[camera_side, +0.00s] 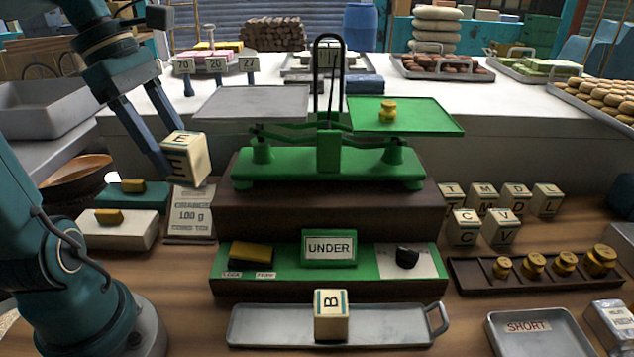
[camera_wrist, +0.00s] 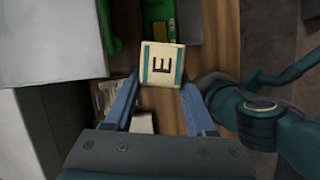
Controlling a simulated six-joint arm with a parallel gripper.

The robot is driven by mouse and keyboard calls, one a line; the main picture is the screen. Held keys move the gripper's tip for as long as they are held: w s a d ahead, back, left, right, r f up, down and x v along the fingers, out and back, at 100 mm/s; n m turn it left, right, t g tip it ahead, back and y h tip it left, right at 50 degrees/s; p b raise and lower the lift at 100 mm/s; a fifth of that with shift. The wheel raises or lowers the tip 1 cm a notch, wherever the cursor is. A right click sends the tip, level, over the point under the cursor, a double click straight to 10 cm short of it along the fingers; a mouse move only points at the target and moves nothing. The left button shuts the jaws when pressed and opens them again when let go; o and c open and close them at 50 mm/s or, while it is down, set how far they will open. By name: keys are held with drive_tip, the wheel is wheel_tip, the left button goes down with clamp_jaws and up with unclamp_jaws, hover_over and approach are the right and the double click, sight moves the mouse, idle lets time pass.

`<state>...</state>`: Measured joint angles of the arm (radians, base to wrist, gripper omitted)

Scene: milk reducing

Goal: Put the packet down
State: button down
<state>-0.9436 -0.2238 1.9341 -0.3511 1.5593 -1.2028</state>
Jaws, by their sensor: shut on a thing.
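My gripper (camera_side: 170,162) is shut on a cream packet (camera_side: 188,158) marked E, with green stripes. It holds the packet tilted in the air, left of the green balance scale (camera_side: 330,165) and in front of a "100 g" card (camera_side: 190,217). Another cream packet (camera_side: 331,316), marked B, stands on a metal tray (camera_side: 385,325) at the front. The scale's left pan (camera_side: 250,103) is empty; a brass weight (camera_side: 388,111) stands on its green right pan (camera_side: 430,117).
An "UNDER" sign (camera_side: 329,248) stands on a green step in front of the scale. Several lettered blocks (camera_side: 483,215) and a rack of brass weights (camera_side: 535,265) are to the right. A "SHORT" tray (camera_side: 540,335) at the front right looks empty.

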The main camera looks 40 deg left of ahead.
drive_tip(key=w+d+r+n+t+y, duration=0.2)
drive_tip(key=w+d+r+n, duration=0.3)
drive_tip(key=n, duration=0.3)
drive_tip(key=shift+w+a+r+n+y, duration=0.25)
drive_tip(key=shift+w+a+r+n, duration=0.25)
drive_tip(key=shift+w+a+r, duration=0.55)
drive_tip(key=shift+w+a+r+n+y, duration=0.2)
drive_tip(key=shift+w+a+r+n, duration=0.3)
drive_tip(key=shift+w+a+r, duration=0.5)
drive_tip(key=shift+w+a+r+n+y, duration=0.25)
drive_tip(key=shift+w+a+r+n, duration=0.35)
drive_tip(key=shift+w+r, duration=0.75)
drive_tip(key=shift+w+a+f, duration=0.1)
drive_tip(key=shift+f, duration=1.25)
drive_tip(key=shift+w+f, duration=0.1)
drive_tip(key=shift+f, duration=1.25)
drive_tip(key=shift+f, duration=0.15)
